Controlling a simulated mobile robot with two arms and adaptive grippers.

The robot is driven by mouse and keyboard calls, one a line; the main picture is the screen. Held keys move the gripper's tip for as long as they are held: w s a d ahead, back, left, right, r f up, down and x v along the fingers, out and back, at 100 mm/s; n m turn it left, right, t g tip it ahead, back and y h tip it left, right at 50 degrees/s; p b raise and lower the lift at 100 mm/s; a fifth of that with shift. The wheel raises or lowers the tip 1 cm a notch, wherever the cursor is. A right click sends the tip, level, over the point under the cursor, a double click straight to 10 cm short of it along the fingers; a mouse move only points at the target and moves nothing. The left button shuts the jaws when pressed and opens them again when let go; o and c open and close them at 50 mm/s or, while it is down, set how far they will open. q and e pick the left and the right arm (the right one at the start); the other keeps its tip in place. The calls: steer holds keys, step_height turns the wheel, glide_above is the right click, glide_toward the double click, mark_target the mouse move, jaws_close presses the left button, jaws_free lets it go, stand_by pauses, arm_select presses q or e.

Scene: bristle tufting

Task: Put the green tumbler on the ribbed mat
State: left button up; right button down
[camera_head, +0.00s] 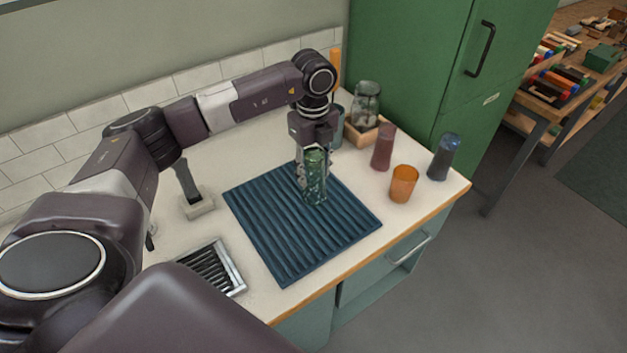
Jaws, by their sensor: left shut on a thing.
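The green tumbler (315,185) is upright over the back right part of the blue ribbed mat (270,232). Its base appears at the mat's surface, but I cannot tell whether it touches. My left gripper (312,160) comes down from above and is shut on the tumbler, with its fingers along the upper sides. The gripper hides part of the tumbler's rim. My right gripper is not in view.
An orange cup (403,184), a dark red tumbler (383,147) and a dark blue tumbler (444,157) stand right of the mat. A glass jar (366,103) stands behind. A metal drain grate (212,268) lies at front left. The mat's front is clear.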

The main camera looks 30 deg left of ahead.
arm_select(q)
step_height(320, 180, down, 5)
steer(key=shift+r+p, duration=0.1)
steer(key=shift+p, duration=0.3)
steer(key=o, duration=1.2)
steer(key=shift+f, duration=0.2)
